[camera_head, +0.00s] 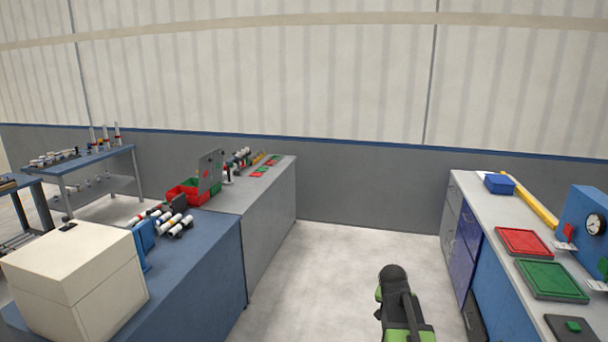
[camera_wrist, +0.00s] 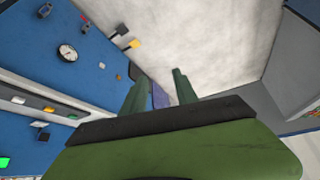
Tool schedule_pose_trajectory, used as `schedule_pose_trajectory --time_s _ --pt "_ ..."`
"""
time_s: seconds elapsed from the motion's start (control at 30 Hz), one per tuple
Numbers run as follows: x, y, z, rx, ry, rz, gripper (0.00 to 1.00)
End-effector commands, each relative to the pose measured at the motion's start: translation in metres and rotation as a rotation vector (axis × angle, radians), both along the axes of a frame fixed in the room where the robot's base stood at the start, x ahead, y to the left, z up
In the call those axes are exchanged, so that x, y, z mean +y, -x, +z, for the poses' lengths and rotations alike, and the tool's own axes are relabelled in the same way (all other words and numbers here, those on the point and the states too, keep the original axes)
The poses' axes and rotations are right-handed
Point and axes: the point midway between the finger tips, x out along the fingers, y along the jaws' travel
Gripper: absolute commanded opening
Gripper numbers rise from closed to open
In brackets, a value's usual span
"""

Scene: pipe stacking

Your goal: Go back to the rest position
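My arm (camera_head: 402,305), black and green, rises from the bottom of the head view over open floor, between the left benches and the right counter. Its fingers cannot be made out there. In the wrist view, my gripper (camera_wrist: 160,78) shows two green fingers standing apart with nothing between them, so it is open and empty. White pipes (camera_head: 175,222) with dark and coloured bands lie on the blue bench (camera_head: 195,260) at the left, well away from my arm.
The right counter (camera_head: 480,215) carries a blue bin (camera_head: 499,184), a red tray (camera_head: 523,242), a green tray (camera_head: 553,281) and a blue gauge box (camera_head: 580,216). A cream box (camera_head: 75,280) stands at the front left. The floor (camera_head: 335,255) between is clear.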

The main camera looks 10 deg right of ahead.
Motion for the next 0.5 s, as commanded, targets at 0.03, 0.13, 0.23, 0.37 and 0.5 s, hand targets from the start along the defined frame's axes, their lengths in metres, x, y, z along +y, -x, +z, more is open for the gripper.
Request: schedule_pose_trajectory --time_s 0.03,0.13,0.23,0.37,0.5 --pt "0.049 0.002 -0.008 0.031 -0.018 0.078 0.35" --pt "0.134 0.015 -0.020 0.110 -0.056 0.232 0.35" --pt "0.205 0.046 -0.031 0.209 -0.096 0.386 0.35" --pt "0.239 0.104 -0.038 0.370 -0.173 0.544 0.35" --pt "0.247 0.130 -0.040 0.479 -0.212 0.668 0.35"
